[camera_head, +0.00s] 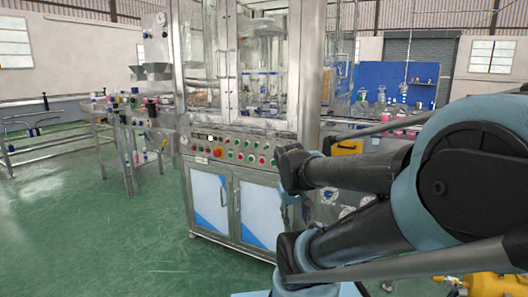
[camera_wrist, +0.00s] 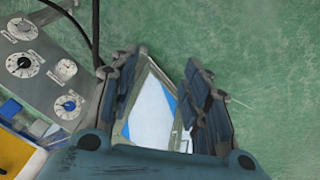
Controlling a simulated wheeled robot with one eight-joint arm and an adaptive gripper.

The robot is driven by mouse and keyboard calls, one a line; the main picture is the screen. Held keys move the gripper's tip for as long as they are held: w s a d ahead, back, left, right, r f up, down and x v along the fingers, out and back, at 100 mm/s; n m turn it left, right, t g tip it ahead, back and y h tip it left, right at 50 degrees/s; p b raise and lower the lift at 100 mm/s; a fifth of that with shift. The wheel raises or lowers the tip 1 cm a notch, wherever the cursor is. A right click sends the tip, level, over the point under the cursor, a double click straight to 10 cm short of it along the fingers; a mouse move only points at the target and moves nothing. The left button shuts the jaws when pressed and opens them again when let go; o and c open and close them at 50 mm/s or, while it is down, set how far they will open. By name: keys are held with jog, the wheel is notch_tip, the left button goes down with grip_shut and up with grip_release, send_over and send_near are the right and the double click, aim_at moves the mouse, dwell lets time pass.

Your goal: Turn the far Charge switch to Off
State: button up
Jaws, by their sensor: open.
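My gripper (camera_wrist: 165,62) is open and empty in the wrist view, its two dark fingers apart above the floor and a cabinet door. To its left is a grey panel (camera_wrist: 45,48) with several round dials: an upper dial (camera_wrist: 22,28), a dial below it (camera_wrist: 22,66), a small knob (camera_wrist: 66,68) and a lower dial with a blue mark (camera_wrist: 69,105). The fingers are apart from these dials. Their labels are too small to read, so I cannot tell which is the far Charge switch. In the head view, dials (camera_head: 331,194) show partly behind my arm.
The steel machine (camera_head: 250,135) has a row of coloured buttons (camera_head: 235,150) above white-and-blue cabinet doors (camera_head: 262,207). In the wrist view a yellow part (camera_wrist: 14,155) and a blue part (camera_wrist: 10,108) lie at lower left.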

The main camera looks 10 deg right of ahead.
jog(key=w+d+r+t+h, duration=0.1)
jog(key=w+r+h, duration=0.1)
jog(key=w, duration=0.4)
jog(key=w+d+r+t+h, duration=0.1)
jog(key=w+d+r, duration=0.1)
jog(key=w, duration=0.3)
jog(key=n+t+h, duration=0.4)
jog(key=t+h, duration=0.2)
jog(key=t, duration=0.4)
send_near(265, 148)
jog(key=x, duration=0.9)
jog(key=shift+w, duration=0.25)
grip_shut()
